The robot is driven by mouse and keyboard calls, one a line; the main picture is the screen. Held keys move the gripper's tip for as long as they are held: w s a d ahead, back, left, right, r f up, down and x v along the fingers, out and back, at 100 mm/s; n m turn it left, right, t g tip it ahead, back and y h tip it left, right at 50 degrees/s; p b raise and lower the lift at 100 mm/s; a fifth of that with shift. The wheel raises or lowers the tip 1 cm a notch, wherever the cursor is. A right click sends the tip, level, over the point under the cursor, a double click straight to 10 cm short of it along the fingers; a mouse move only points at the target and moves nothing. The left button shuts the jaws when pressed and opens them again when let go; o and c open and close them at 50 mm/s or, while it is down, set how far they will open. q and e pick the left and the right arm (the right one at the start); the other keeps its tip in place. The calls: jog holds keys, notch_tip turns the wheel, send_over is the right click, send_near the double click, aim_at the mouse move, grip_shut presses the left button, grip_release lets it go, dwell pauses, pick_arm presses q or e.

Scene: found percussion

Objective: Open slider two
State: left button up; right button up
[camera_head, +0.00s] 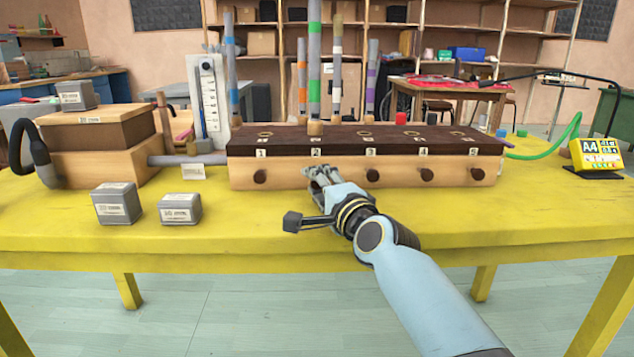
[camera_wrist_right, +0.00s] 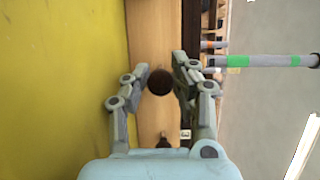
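The wooden box with a dark top (camera_head: 410,138) stands on the yellow table, with numbered labels above a row of round dark knobs on its front. My right gripper (camera_head: 320,172) is at the front face below label 2 (camera_head: 316,152) and hides the knob there in the head view. In the right wrist view a dark round knob (camera_wrist_right: 160,82) sits between the two fingertips of my right gripper (camera_wrist_right: 160,72). The fingers are apart, with small gaps beside the knob; contact is not clear. My left gripper is not in view.
Knob one (camera_head: 260,176) and knob three (camera_head: 372,174) flank the gripper. Coloured-banded tubes (camera_head: 314,70) rise from the box top. Two grey weights (camera_head: 117,203) lie at left, near a wooden bellows box (camera_head: 98,135). The table front is clear around my right arm.

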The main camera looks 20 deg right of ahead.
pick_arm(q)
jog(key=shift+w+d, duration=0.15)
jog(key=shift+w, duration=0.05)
pick_arm(e)
jog(key=shift+o, duration=0.4)
jog(key=shift+s, duration=0.1)
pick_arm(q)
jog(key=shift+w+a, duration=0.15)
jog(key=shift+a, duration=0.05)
pick_arm(e)
jog(key=s+d, duration=0.1)
jog(key=s, duration=1)
jog(key=shift+s+d, duration=0.15)
jog(key=shift+s, duration=0.2)
